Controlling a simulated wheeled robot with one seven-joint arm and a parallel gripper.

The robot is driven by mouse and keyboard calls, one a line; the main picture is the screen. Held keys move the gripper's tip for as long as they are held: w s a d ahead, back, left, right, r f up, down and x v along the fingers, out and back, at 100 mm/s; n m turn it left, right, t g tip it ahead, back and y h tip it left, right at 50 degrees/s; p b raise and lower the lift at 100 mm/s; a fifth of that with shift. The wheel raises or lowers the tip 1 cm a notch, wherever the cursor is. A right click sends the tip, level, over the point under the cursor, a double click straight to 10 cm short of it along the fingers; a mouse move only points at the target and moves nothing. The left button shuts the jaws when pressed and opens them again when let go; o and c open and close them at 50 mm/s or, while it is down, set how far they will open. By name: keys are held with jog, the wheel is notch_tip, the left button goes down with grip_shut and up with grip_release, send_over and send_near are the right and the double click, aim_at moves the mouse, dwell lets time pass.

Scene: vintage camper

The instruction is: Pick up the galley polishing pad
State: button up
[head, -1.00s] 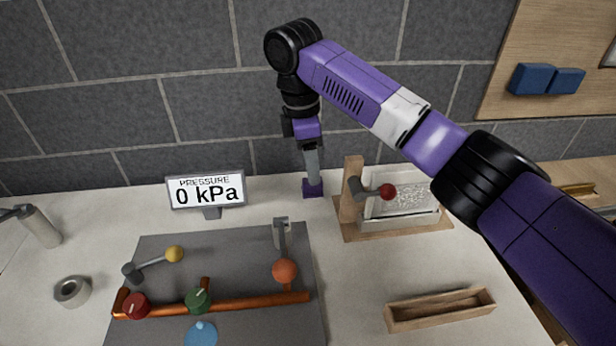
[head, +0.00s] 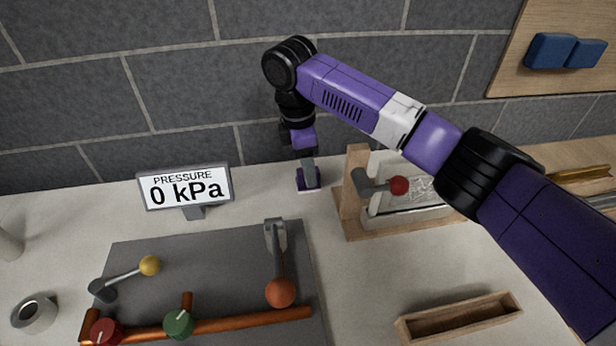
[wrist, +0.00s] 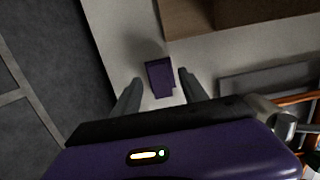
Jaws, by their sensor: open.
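A small purple block, which looks like the polishing pad (head: 308,181), stands on the pale counter near the tiled back wall. It also shows in the wrist view (wrist: 160,78), ahead of my gripper and between the lines of its two fingers. My gripper (wrist: 160,84) is open, with one grey finger to each side of the pad. In the head view my gripper (head: 307,168) points down right over the pad. I cannot tell how much height is left between the fingertips and the pad.
A wooden stand (head: 357,190) with a red-knobbed lever (head: 399,186) is close to the pad's right. A pressure display (head: 185,188) reads 0 kPa at left. A grey panel (head: 200,255) with levers and copper pipe lies in front. An empty wooden tray (head: 460,322) is front right.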

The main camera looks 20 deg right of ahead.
jog(key=shift+f, duration=0.8)
jog(key=shift+c, duration=0.4)
grip_shut()
jog(key=shift+r, duration=0.1)
notch_tip(320, 180, up, 20)
jog(key=p, duration=0.1)
